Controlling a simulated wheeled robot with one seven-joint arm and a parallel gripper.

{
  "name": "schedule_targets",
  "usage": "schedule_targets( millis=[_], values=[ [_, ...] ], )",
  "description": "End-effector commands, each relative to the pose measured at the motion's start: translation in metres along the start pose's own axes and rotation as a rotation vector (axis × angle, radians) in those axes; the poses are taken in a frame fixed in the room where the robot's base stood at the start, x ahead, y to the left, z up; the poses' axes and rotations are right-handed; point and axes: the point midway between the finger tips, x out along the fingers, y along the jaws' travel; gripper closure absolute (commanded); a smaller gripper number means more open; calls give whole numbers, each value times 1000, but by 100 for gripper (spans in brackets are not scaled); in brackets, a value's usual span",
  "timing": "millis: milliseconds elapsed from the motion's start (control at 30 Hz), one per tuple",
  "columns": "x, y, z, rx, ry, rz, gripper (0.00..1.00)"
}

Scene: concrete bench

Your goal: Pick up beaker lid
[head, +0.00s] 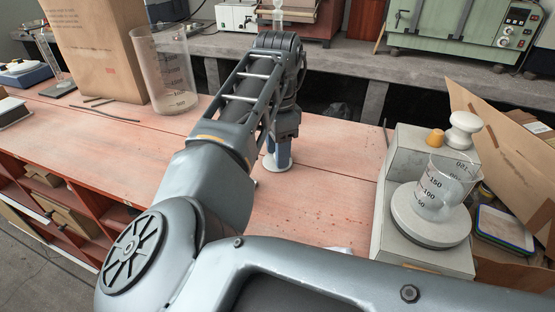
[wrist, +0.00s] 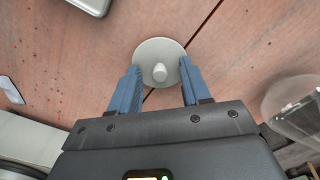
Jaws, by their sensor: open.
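The beaker lid (wrist: 160,52) is a pale round disc with a small knob (wrist: 160,72) at its centre. It lies on the reddish bench top, across a dark seam. My gripper (wrist: 158,82) is open, with its blue fingers on either side of the knob and their tips over the disc. The wrist view does not show clearly whether the fingers touch the lid. In the head view my gripper (head: 278,155) points down at the bench, and only the edge of the lid (head: 268,167) shows beneath it.
At right a glass beaker (head: 441,190) stands on a grey stirrer (head: 400,232), near an orange stopper (head: 435,138) and white knob (head: 465,128). A large beaker (head: 165,75) and paper bag (head: 95,45) stand at left.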

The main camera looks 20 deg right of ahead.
Motion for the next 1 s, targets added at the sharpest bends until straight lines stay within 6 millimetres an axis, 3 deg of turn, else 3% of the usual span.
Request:
schedule_targets(
  millis=[67,500,1000],
  values=[
    [0,0,0,0,0,0,58],
    [0,0,0,0,0,-1,100],
    [-6,0,0,0,0,-2,100]
  ],
)
